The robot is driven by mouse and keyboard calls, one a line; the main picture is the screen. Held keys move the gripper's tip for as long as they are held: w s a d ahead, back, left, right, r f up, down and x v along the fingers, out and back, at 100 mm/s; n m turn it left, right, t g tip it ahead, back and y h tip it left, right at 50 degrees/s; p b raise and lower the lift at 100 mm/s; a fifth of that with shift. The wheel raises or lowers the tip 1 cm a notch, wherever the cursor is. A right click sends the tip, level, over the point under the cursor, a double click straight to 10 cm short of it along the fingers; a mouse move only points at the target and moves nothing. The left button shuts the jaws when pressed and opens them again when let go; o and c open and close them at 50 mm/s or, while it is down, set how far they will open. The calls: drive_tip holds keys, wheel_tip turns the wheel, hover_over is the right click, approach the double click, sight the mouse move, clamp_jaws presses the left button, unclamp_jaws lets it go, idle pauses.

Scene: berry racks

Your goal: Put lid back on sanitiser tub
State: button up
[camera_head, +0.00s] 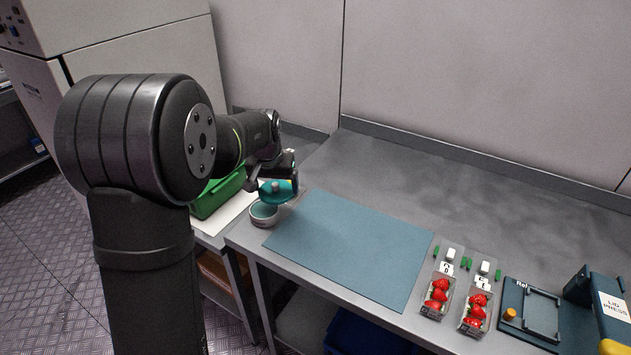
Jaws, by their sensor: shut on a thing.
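The sanitiser tub (263,215) is a small round pale tub, open at the top, standing at the table's left edge beside the blue mat. The lid (277,195) is a teal disc held above the tub and slightly to its right, apart from it. My gripper (275,184) is shut on the lid, by what looks like a small knob at its middle. The fingertips are small and partly hidden by the arm and lid.
A blue mat (345,247) lies clear on the grey table. Two clear punnets of strawberries (437,295) stand right of it, near a dark fixture (541,313) and the lid press (607,300). A green crate (218,192) stands left, behind the arm.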

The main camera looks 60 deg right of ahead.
sight(262, 191)
drive_tip(key=w, duration=0.1)
drive_tip(key=w+a, duration=0.2)
drive_tip(key=shift+a+f+n, duration=0.15)
drive_tip(key=shift+f+n, duration=0.15)
drive_tip(key=shift+f, duration=2.15)
drive_tip(key=shift+f, duration=0.2)
drive_tip(key=o, duration=0.8)
drive_tip(key=shift+r, duration=2.5)
drive_tip(key=shift+c, duration=0.4)
